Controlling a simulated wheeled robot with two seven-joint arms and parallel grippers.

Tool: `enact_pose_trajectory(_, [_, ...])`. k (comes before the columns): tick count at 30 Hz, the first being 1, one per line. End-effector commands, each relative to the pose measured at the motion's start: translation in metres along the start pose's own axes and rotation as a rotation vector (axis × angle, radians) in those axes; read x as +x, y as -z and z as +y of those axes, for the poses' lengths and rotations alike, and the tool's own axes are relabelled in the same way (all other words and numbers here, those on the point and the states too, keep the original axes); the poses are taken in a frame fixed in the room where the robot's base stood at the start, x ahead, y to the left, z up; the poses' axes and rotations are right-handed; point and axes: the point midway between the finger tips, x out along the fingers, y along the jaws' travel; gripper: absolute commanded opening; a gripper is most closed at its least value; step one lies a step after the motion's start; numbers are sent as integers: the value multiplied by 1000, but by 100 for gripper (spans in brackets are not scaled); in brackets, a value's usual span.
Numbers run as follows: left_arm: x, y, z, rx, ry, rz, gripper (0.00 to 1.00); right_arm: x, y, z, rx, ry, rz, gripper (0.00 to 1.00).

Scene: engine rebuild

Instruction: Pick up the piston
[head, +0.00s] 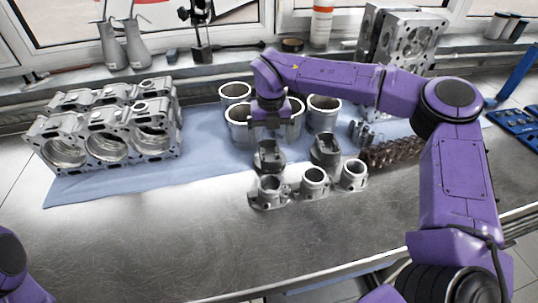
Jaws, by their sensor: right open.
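A dark grey piston (268,156) stands on the bench near the middle, and a similar dark piston (326,150) stands to its right. My right gripper (270,127) points down just above and behind the left piston. It is open, and no part is visibly held. Its fingers are small in the picture, so I cannot tell whether they touch the piston. My left gripper is out of view.
Several silver sleeves (324,113) stand behind the pistons on a blue cloth (85,187). Silver cup-shaped parts (314,180) stand in front. An engine block (107,131) is at left, a brown crankshaft-like part (395,155) at right. The front bench is clear.

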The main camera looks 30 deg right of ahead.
Motion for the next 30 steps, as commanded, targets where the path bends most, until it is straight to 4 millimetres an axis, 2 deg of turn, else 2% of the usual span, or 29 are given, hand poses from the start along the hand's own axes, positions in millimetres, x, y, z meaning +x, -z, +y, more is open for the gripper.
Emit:
enact_pose_trajectory(8, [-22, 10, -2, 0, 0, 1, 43, 36, -12, -1, 2, 1, 4, 94])
enact_pose_trajectory(12, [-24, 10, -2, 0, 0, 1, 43, 57, -13, -2, 4, 0, 1, 94])
enact_pose_trajectory(19, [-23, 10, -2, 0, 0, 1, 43, 61, -13, -2, 3, -1, -2, 94])
enact_pose_trajectory(20, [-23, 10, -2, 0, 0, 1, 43, 61, -13, -2, 4, -1, -2, 87])
enact_pose_trajectory(21, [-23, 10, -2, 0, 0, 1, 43, 61, -13, -2, 3, -1, -2, 74])
enact_pose_trajectory(26, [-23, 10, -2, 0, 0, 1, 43, 61, -13, -2, 4, -1, -2, 22])
enact_pose_trajectory(30, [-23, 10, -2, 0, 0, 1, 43, 60, -13, -2, 4, -2, -3, 20])
